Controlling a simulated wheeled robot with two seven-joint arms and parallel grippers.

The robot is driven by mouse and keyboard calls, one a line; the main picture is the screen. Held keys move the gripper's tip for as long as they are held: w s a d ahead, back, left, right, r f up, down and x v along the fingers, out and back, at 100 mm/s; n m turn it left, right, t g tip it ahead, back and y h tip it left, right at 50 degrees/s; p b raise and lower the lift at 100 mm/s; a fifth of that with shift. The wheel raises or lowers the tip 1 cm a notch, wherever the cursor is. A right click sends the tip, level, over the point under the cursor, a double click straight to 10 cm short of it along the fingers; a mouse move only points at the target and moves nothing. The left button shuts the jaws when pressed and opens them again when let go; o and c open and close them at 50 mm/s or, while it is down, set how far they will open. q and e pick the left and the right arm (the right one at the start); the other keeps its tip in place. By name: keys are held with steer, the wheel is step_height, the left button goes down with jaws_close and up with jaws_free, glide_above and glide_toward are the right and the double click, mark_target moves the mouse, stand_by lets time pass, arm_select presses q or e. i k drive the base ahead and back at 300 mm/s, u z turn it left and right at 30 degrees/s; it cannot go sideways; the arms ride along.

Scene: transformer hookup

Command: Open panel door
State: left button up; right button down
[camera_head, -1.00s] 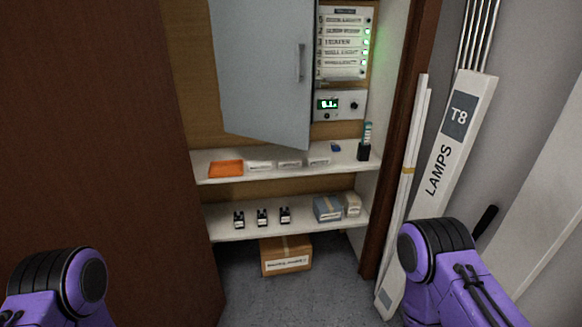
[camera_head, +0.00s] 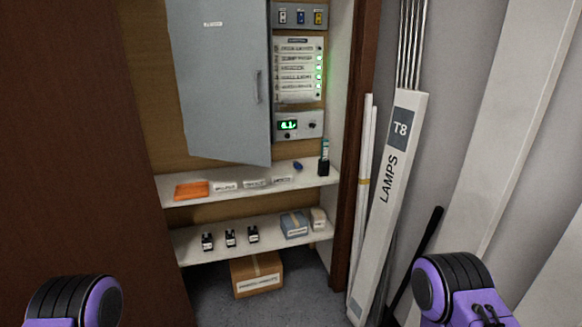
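The grey panel door (camera_head: 222,85) hangs at the back of the closet, above the upper shelf. It has a vertical handle (camera_head: 257,87) near its right edge and a small label near its top. It looks angled out from the wall, but I cannot tell how far it stands open. To its right are a list panel with several green lights (camera_head: 299,70) and a small unit with a green display (camera_head: 288,125). Only purple and black parts of my two arms show at the bottom left and bottom right. Both grippers are out of view, and nothing of mine touches the door.
The upper shelf (camera_head: 205,203) holds an orange tray (camera_head: 191,190) and small labelled items. The lower shelf (camera_head: 220,256) holds several black parts and boxes. A cardboard box (camera_head: 257,274) sits on the floor. A brown door (camera_head: 75,150) fills the left; a lamp carton (camera_head: 388,190) leans right.

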mark_target(219, 50)
steer(key=z, duration=0.3)
steer(key=i, duration=0.95)
steer(key=u, duration=0.15)
